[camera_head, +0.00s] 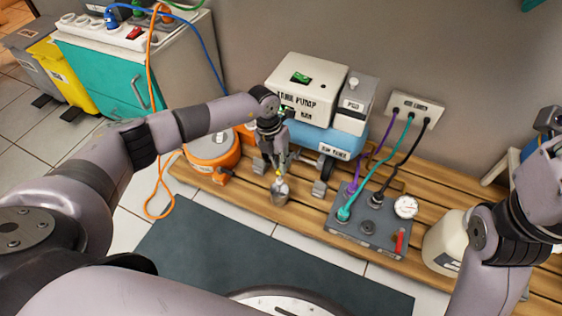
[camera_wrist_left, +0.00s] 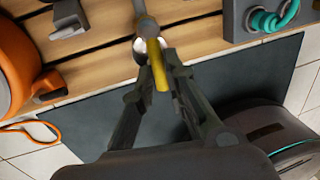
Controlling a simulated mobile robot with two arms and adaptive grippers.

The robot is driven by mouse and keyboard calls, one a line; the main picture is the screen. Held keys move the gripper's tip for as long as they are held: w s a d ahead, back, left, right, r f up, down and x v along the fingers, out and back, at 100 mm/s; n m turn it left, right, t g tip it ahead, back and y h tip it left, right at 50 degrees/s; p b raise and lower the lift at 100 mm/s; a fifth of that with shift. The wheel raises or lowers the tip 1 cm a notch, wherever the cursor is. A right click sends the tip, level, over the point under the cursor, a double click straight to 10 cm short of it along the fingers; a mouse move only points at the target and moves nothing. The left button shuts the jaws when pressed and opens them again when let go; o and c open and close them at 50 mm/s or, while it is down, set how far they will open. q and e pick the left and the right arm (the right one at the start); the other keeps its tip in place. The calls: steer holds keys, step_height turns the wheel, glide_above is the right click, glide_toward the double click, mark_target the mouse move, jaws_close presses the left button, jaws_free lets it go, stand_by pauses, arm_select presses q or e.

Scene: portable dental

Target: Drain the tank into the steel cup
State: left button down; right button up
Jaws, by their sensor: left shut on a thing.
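The blue tank (camera_head: 338,138) sits under the white pump housing (camera_head: 310,90) on the wooden bench. The small steel cup (camera_head: 280,191) stands on the bench to the left of the tank, toward the front. My left gripper (camera_head: 279,168) reaches down just above the cup. In the left wrist view, my left gripper (camera_wrist_left: 158,62) is shut on a slim yellow handle (camera_wrist_left: 160,72). What the handle joins onto is partly hidden. Grey metal (camera_wrist_left: 148,27) shows just beyond the fingertips. My right arm shows at the right edge, with its fingers out of view.
An orange round unit (camera_head: 212,150) stands left of the cup. A grey box with a gauge (camera_head: 370,225) and plugged cables stands to the right. A white jug (camera_head: 445,245) is farther right. A dark mat (camera_head: 215,250) lies on the floor in front.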

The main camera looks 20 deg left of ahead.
arm_select(q)
steer(key=shift+a, duration=0.1)
stand_by(0.3)
steer(key=c, duration=1.6)
jaws_free()
steer(key=shift+r, duration=0.1)
step_height(320, 180, up, 12)
steer(key=a, duration=0.2)
steer(key=shift+a+f, duration=0.15)
steer(key=shift+f, duration=0.05)
steer(key=shift+w, duration=0.1)
